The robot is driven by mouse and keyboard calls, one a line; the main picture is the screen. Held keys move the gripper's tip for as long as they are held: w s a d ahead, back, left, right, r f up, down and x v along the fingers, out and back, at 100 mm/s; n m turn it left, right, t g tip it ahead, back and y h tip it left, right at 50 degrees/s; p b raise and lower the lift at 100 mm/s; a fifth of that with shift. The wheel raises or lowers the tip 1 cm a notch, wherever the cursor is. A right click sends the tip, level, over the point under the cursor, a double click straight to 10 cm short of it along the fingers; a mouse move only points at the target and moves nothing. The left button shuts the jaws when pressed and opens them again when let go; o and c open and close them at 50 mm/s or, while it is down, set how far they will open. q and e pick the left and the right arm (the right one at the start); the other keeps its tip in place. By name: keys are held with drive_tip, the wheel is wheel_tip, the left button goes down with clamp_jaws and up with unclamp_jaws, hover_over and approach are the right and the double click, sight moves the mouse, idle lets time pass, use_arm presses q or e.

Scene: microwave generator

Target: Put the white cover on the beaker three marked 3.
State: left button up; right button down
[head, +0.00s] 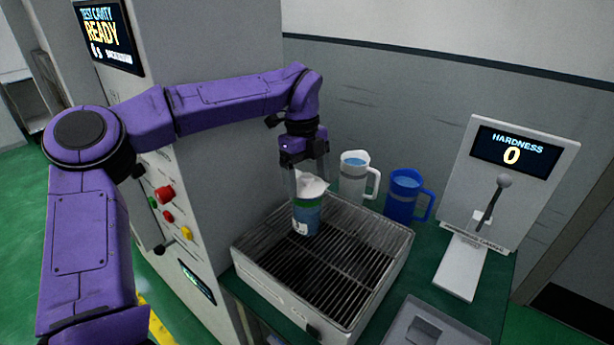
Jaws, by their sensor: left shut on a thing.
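A beaker (306,217) with a blue and green side stands on the dark grate. A white mark low on its side is too small to read surely. The white cover (312,185) is at the beaker's top, slightly uneven in outline. I cannot tell whether it is seated on the rim or just above it. My left gripper (309,180) points down from above, with its fingers on either side of the white cover, shut on it. My right gripper is not in view.
The grate sits in a metal tray (268,286) on a green bench. A white jug (352,180) and a blue jug (405,197) stand behind it. A hardness tester (515,160) reading 0 is at right. A tall cabinet (208,170) with buttons stands at left, its screen reading READY.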

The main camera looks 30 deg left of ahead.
use_arm(q)
drive_tip(key=shift+w, duration=0.1)
drive_tip(key=shift+s, duration=0.2)
drive_tip(key=shift+w, duration=0.1)
drive_tip(key=shift+f+b, duration=0.25)
drive_tip(key=shift+b, duration=0.15)
drive_tip(key=o, duration=0.9)
drive_tip(key=shift+c, duration=0.2)
drive_tip(key=shift+r+p, duration=2.65)
drive_tip(key=shift+r, duration=0.95)
drive_tip(key=shift+f, duration=0.15)
